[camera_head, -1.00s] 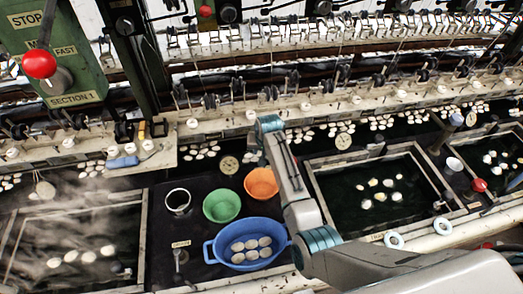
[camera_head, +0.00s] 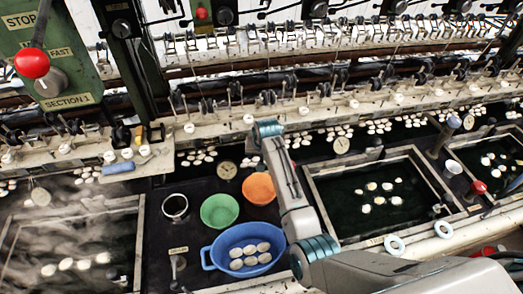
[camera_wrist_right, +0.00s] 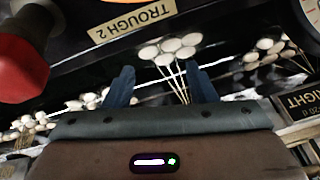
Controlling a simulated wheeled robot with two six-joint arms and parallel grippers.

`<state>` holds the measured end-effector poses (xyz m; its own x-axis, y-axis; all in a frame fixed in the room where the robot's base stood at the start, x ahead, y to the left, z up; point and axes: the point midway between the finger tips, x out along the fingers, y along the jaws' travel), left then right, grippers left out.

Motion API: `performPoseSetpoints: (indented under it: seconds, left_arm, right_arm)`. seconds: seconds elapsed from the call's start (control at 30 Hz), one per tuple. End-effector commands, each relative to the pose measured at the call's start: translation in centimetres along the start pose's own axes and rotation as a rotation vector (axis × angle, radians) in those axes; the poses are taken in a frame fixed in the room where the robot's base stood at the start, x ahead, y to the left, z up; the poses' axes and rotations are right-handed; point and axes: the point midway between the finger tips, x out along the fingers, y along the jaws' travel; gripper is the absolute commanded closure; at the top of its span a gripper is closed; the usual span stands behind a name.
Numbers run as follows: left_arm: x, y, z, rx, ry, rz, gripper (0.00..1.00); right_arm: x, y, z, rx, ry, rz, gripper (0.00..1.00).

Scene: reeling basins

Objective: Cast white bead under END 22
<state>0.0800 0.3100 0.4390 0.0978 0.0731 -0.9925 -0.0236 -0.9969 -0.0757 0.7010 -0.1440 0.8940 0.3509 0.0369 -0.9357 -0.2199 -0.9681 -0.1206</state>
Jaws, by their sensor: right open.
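Small white round beads (camera_head: 249,119) sit spaced along the pale ledge (camera_head: 220,130) in the head view. I cannot read an END 22 label or tell which bead belongs to it. My right arm reaches up to this ledge, with its wrist just below a bead. In the right wrist view, the two dark blue fingers of my right gripper (camera_wrist_right: 160,84) stand apart with nothing clearly held between them. A cluster of white cocoons (camera_wrist_right: 170,50) with threads shows beyond and between the fingertips. My left gripper is not in view.
A blue basin (camera_head: 211,262) with several cocoons, a green bowl (camera_head: 220,211) and an orange bowl (camera_head: 258,188) stand left of my arm. A dark trough (camera_head: 345,220) lies to its right. A red knob (camera_wrist_right: 22,62) is close at left in the wrist view.

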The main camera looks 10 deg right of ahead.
Motion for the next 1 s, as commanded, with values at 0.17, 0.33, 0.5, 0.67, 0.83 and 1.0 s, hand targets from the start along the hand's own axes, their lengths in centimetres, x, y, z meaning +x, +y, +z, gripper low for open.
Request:
performPoseSetpoints:
  seconds: [0.17,0.33,0.5,0.67,0.83,1.0]
  left_arm:
    - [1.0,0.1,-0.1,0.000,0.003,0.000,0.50]
    - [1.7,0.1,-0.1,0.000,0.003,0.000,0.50]
    - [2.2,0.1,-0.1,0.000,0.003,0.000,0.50]
    - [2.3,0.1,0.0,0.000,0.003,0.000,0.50]
    - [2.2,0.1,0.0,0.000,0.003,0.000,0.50]
    - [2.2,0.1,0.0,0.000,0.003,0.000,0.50]
  right_arm:
    - [-3.0,-0.1,0.0,0.001,0.006,-0.003,0.49]
    - [-6.3,0.0,0.0,0.000,0.004,-0.002,0.49]
    - [-8.6,0.0,0.0,0.000,0.003,-0.001,0.49]
    - [-9.5,0.0,0.1,0.000,0.001,-0.001,0.49]
    - [-9.6,0.0,0.1,0.000,0.000,0.000,0.49]
    - [-9.6,0.0,0.0,0.000,0.000,0.000,0.49]
